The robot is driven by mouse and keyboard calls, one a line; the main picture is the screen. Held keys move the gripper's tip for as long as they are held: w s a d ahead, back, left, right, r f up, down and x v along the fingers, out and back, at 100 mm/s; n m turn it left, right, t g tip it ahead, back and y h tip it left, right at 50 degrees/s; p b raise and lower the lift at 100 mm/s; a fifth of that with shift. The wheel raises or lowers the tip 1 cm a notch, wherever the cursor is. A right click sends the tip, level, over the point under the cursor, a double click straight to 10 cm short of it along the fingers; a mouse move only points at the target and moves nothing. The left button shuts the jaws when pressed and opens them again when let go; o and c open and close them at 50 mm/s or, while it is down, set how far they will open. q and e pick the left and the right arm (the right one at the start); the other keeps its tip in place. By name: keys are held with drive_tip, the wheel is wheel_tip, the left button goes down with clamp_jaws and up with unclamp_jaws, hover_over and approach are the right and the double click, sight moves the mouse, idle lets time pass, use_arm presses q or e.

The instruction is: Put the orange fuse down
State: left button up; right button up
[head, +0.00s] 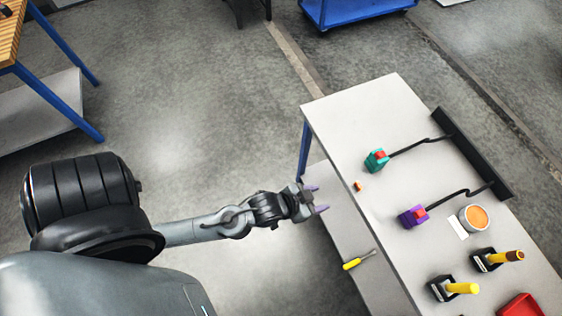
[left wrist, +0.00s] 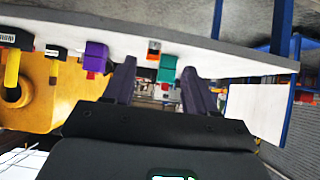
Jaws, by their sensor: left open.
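The small orange fuse (head: 358,185) lies on the light worktable (head: 352,110) near its left edge, in front of the teal block. In the left wrist view a small orange and white piece (left wrist: 153,47), likely the fuse, shows at the table edge between the fingers. My left gripper (head: 317,198) has purple fingers spread apart with nothing between them. It is beside the table's left edge, apart from the fuse. The fingers also show in the left wrist view (left wrist: 158,68). My right gripper is not in view.
A teal block (head: 376,161) and a purple block (head: 413,217) with red parts have black cables running to a dark bar (head: 472,152). A tin (head: 474,217) and yellow-handled tools (head: 455,288) stand farther along. A yellow screwdriver (head: 358,260) lies on the lower shelf.

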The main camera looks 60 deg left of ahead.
use_arm(q)
drive_tip(key=s+a+g, duration=0.1)
drive_tip(key=s+g, duration=0.1)
drive_tip(key=s, duration=0.1)
drive_tip(key=s+a+r+g+y, duration=0.1)
drive_tip(key=s+g, duration=0.1)
drive_tip(key=s, duration=0.2)
drive_tip(key=s+a+r+g, duration=0.1)
drive_tip(key=s+a+g, duration=0.1)
drive_tip(key=s, duration=0.1)
drive_tip(key=shift+s+r+g, duration=0.1)
drive_tip(key=shift+s+g, duration=0.2)
drive_tip(key=shift+s, duration=0.05)
drive_tip(key=shift+c, duration=1.3)
